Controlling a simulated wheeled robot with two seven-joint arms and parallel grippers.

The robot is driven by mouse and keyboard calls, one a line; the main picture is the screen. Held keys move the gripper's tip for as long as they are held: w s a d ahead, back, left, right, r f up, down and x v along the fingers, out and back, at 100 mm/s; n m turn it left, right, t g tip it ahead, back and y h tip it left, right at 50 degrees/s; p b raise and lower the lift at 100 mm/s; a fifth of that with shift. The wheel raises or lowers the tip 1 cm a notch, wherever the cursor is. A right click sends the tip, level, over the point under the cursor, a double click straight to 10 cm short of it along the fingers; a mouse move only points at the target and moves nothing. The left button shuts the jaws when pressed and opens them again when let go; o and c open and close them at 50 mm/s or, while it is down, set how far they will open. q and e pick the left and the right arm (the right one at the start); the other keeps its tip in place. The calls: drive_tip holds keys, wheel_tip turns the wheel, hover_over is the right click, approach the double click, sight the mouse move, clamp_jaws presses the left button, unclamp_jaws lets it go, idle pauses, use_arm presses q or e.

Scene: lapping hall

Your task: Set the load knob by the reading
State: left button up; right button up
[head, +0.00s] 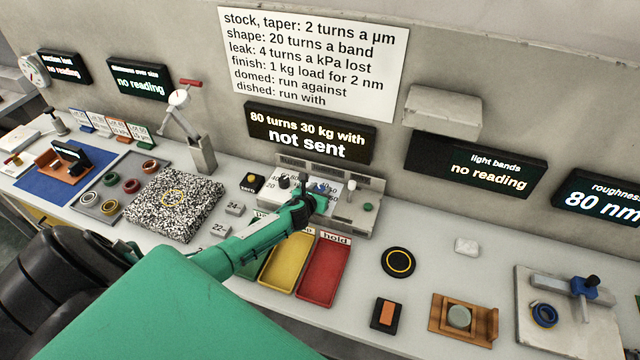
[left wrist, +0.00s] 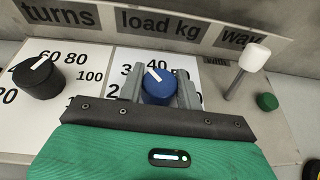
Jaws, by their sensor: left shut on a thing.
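The blue load knob (left wrist: 158,88) stands on a white dial under the "load kg" label in the left wrist view. My left gripper (left wrist: 160,93) is shut on it, one grey finger on each side. The knob's white mark points up and slightly left, near the 40; part of the scale is hidden by the fingers. In the head view my left gripper (head: 316,200) covers most of this dial. The display (head: 310,133) above the panel reads "80 turns 30 kg with" and "not sent". The roughness display (head: 602,201) reads 80 nm. My right gripper is not in view.
The black turns knob (left wrist: 38,78) is left of the load dial; a white-tipped lever (left wrist: 246,72) and green button (left wrist: 267,102) are right. A wall sign (head: 310,60) says "finish: 1 kg load for 2 nm". Yellow (head: 286,262) and red (head: 324,267) trays lie in front.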

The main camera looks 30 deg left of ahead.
use_arm(q)
drive_tip(key=shift+a+m+h, duration=0.2)
drive_tip(key=shift+m+h, duration=0.8)
drive_tip(key=shift+h, duration=0.1)
drive_tip(key=shift+f+m+h+b, duration=0.15)
drive_tip(key=shift+m+h+b, duration=0.35)
drive_tip(key=shift+h+b, duration=0.15)
drive_tip(key=m+g+h+b, duration=0.1)
drive_tip(key=m+h+b, duration=0.3)
drive_tip(key=b, duration=0.2)
drive_tip(key=shift+d+f+h, duration=0.1)
drive_tip(key=shift+h, duration=0.15)
drive_tip(key=shift+m+h+b, duration=0.4)
drive_tip(key=shift+h+b, duration=0.1)
drive_tip(key=shift+b, duration=0.2)
drive_tip(key=shift+r+g+b, duration=0.25)
drive_tip(key=shift+g+b, duration=0.05)
drive_tip(key=shift+b, duration=0.05)
drive_tip(key=shift+r, duration=0.1)
drive_tip(key=o, duration=1)
drive_tip(key=shift+d+m, duration=0.15)
drive_tip(key=shift+m, duration=0.15)
